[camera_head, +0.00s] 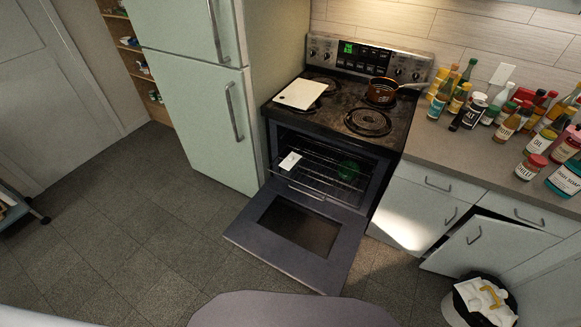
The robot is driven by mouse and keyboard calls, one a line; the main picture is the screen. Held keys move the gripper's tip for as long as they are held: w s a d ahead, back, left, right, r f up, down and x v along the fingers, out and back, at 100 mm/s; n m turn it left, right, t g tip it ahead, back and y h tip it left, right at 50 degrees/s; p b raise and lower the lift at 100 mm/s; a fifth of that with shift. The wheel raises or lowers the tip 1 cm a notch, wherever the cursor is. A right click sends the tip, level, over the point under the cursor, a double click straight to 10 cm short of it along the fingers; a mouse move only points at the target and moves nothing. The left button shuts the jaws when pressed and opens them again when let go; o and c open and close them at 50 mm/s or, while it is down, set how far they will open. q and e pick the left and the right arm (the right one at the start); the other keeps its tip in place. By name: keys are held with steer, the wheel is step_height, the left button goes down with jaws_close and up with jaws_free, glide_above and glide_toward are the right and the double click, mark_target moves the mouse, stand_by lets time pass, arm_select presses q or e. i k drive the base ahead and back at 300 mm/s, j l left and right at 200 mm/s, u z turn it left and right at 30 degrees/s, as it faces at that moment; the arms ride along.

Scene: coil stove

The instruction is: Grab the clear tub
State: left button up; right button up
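I cannot pick out a clear tub for certain. A small white flat item (290,161) lies on the same rack to the left. Neither of my grippers is in view.
The oven door (295,232) hangs down open over the floor. A white board (300,94) and a brown pot (380,91) are on the stovetop. Bottles and jars (505,128) crowd the right counter. A lower cabinet door (470,252) stands ajar near a bin (482,300).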

mark_target(284, 172)
steer(key=i+j+z, duration=0.1)
steer(key=j+z, duration=0.75)
steer(key=j, duration=0.15)
steer(key=j+z, duration=0.4)
steer(key=j, duration=0.1)
